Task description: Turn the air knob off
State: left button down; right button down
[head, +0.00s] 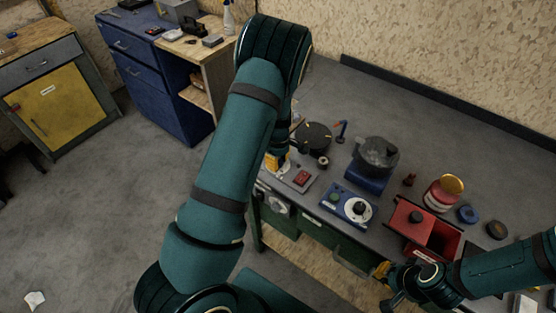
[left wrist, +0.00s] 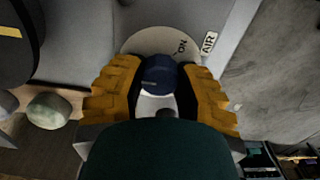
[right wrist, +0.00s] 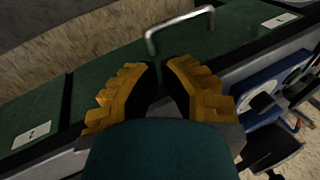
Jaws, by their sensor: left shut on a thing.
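The air knob (left wrist: 160,74) is a dark blue round knob on a pale dial plate (left wrist: 143,42) in the left wrist view. The plate reads "ON", and an "AIR" label (left wrist: 209,42) is beside it. My left gripper (left wrist: 161,85) is shut on the knob, one yellow finger on each side. In the head view my left gripper (head: 283,163) is mostly hidden behind my arm at the bench's left end. My right gripper (head: 383,270) is by the bench's front edge. In the right wrist view its fingertips (right wrist: 160,66) are nearly together with nothing between them.
The bench (head: 325,88) carries a red-button box (head: 302,178), a blue box with a dial (head: 348,205), a dark pot (head: 376,153), a red bin (head: 438,230) and a red can (head: 440,193). A drawer handle (right wrist: 180,28) is close to my right gripper. Open floor lies left.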

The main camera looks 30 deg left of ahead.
pick_arm(q)
jog(key=c, duration=0.6)
grip_release()
notch_tip(320, 180, up, 12)
dwell(0.4)
